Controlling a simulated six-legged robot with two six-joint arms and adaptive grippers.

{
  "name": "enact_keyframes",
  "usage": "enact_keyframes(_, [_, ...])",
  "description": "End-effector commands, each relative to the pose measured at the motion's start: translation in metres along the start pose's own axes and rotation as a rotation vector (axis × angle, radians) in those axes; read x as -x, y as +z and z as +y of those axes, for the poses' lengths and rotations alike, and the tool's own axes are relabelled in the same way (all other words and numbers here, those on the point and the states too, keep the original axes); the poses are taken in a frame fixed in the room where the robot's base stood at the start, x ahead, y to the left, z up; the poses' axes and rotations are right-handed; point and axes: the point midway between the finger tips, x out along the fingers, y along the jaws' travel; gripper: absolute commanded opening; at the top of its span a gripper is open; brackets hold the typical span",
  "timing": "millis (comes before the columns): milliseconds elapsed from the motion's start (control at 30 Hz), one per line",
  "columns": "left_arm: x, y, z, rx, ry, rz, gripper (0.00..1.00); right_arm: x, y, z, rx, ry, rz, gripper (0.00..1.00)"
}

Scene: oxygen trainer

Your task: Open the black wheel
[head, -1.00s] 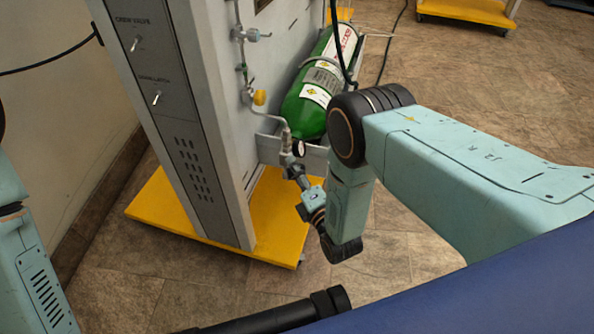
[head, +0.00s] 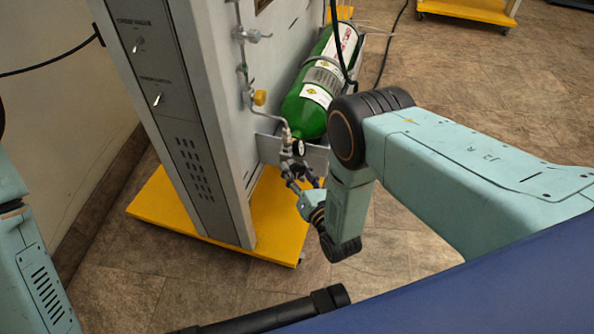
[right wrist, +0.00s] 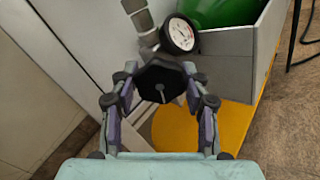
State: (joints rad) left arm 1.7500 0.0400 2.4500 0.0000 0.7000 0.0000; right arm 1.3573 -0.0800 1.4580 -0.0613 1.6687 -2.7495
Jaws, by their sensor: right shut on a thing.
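The black wheel (right wrist: 160,84) is a dark, many-sided knob on the valve below the pressure gauge (right wrist: 181,34). My right gripper (right wrist: 160,92) has one finger on each side of the wheel and is shut on it. In the head view my right gripper (head: 304,181) is at the valve below the green cylinder (head: 309,106); the wheel is too small to make out clearly there. My left gripper is out of view; only part of my left arm shows at the left edge.
The tall grey cabinet (head: 196,120) stands on a yellow base (head: 182,208) left of the valve. A thin metal pipe with a yellow knob (head: 259,97) runs down its side. A grey bracket (right wrist: 240,55) surrounds the cylinder's end.

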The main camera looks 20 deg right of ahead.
Motion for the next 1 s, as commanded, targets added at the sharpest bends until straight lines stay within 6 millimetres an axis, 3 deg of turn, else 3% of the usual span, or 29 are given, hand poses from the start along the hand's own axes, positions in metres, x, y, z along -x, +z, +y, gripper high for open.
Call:
enact_keyframes(400, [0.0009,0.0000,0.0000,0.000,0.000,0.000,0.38,-0.0002,0.0007,-0.0004,0.155,-0.002,-0.002,0.15])
enact_keyframes(900, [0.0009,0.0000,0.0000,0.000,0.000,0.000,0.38,-0.0003,0.0009,-0.0002,0.171,-0.001,-0.003,0.15])
enact_keyframes(933, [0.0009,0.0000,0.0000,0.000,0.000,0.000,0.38,-0.0003,0.0009,-0.0002,0.171,-0.001,-0.003,0.48])
enact_keyframes(1000, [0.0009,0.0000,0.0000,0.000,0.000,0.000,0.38,-0.0003,0.0009,-0.0002,0.171,-0.001,-0.003,0.54])
